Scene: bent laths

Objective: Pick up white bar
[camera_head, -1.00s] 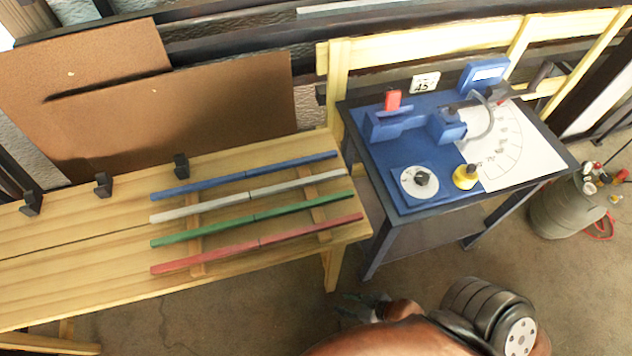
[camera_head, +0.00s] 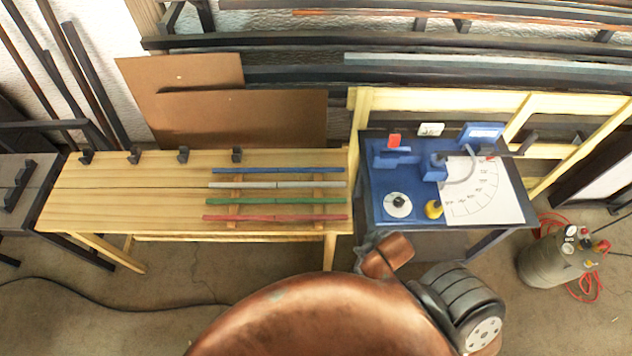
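The white bar (camera_head: 265,185) lies flat on the wooden bench (camera_head: 110,195), across two thin wooden strips. It is the second bar from the back, between the blue bar (camera_head: 260,170) and the green bar (camera_head: 265,201). The red bar (camera_head: 265,217) lies at the front. My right gripper (camera_head: 374,246) is in front of the gap between the bench and the blue table, to the right of the bars and apart from them. It is largely hidden by copper-coloured parts of my arm, so its fingers are unclear. My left gripper is not in view.
The blue-topped table (camera_head: 400,208) with a bending device and angle chart stands right of the bench. Black hooks (camera_head: 183,154) line the bench's back edge. A grey tank (camera_head: 553,258) with red hose stands at the far right. The bench's left part is clear.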

